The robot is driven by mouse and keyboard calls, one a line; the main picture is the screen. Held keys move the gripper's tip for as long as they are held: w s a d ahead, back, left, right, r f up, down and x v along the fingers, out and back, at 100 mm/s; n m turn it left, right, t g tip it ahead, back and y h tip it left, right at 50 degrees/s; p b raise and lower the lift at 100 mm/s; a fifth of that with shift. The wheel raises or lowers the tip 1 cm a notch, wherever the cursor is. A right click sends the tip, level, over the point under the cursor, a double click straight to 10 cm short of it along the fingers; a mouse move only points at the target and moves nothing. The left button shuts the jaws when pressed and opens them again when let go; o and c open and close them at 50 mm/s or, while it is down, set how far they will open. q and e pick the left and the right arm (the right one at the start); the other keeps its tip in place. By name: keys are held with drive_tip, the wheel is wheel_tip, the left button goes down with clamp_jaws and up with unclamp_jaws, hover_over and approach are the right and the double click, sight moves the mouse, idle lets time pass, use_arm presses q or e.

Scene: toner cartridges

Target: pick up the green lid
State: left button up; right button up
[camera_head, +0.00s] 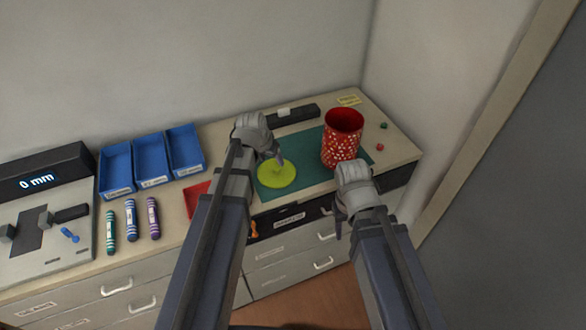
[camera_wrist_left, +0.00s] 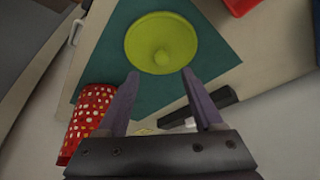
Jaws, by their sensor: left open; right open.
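The green lid (camera_head: 277,174) is a yellow-green disc with a small knob in its middle. It lies on a dark green mat (camera_head: 302,144) on the counter. In the left wrist view the lid (camera_wrist_left: 162,43) is just beyond the fingertips, knob facing the camera. My left gripper (camera_head: 281,159) is open above the lid's far edge; in the left wrist view its fingers (camera_wrist_left: 160,74) are apart with nothing between them. My right gripper (camera_head: 341,225) is near the counter's front edge, right of the lid, empty as far as I see. Its fingers are partly hidden.
A red canister with white spots (camera_head: 340,150) stands open-topped on the mat, right of the lid. A red tray (camera_head: 196,197) is left of the lid, partly behind my left arm. Blue bins (camera_head: 151,158), several striped cartridges (camera_head: 131,220) and a gauge (camera_head: 40,170) are further left.

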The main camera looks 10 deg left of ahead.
sight(276, 167)
use_arm(q)
drive_tip(key=shift+b+x, duration=0.95)
drive_tip(key=shift+w+f+b, duration=0.15)
drive_tip(key=shift+f+b, duration=0.15)
drive_tip(key=shift+f, duration=0.05)
drive_tip(key=shift+f, duration=0.1)
drive_tip(key=b+x, duration=0.4)
drive_tip(key=x, duration=0.1)
drive_tip(key=shift+w+b, duration=0.2)
drive_tip(key=shift+b, duration=0.2)
drive_tip(key=shift+c, duration=0.3)
clamp_jaws()
